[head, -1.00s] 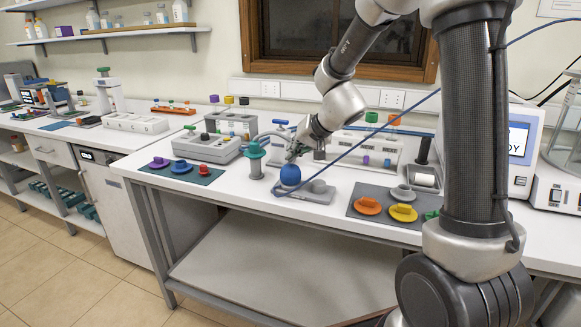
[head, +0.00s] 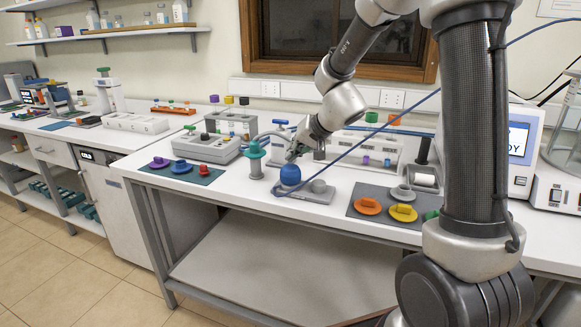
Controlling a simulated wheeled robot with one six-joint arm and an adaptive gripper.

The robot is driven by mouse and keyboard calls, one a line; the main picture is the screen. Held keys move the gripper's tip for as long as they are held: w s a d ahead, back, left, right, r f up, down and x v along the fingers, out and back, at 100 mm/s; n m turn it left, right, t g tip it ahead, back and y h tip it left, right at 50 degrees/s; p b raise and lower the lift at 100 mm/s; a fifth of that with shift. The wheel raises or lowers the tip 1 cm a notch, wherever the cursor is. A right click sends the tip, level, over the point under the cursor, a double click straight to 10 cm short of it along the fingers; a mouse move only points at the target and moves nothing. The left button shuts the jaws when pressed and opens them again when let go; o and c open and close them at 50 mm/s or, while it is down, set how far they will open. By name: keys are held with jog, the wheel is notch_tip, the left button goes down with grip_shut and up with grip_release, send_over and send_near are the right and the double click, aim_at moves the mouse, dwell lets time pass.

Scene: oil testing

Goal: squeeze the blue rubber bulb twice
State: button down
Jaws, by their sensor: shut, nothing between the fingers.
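The blue rubber bulb (head: 290,175) stands on a grey base plate (head: 312,196) on the white bench, in the middle of the head view. A short grey round piece (head: 319,187) sits to its right on the same plate. My gripper (head: 293,156) is just above and behind the bulb, pointing down toward it. It is shut and empty. Whether its fingertips touch the bulb's top cannot be told, as they are small and partly in shadow.
A grey post with a green top (head: 256,160) stands close left of the bulb. A mat with purple, blue and red caps (head: 181,168) lies farther left. A grey mat with orange and yellow caps (head: 366,205) lies to the right. A blue cable crosses in front.

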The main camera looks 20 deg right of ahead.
aim_at(293, 165)
jog(key=shift+f, duration=0.1)
dwell(0.3)
jog(key=shift+f, duration=0.35)
jog(key=shift+f, duration=0.9)
dwell(0.8)
jog(key=shift+r, duration=1.35)
jog(key=shift+r, duration=2.5)
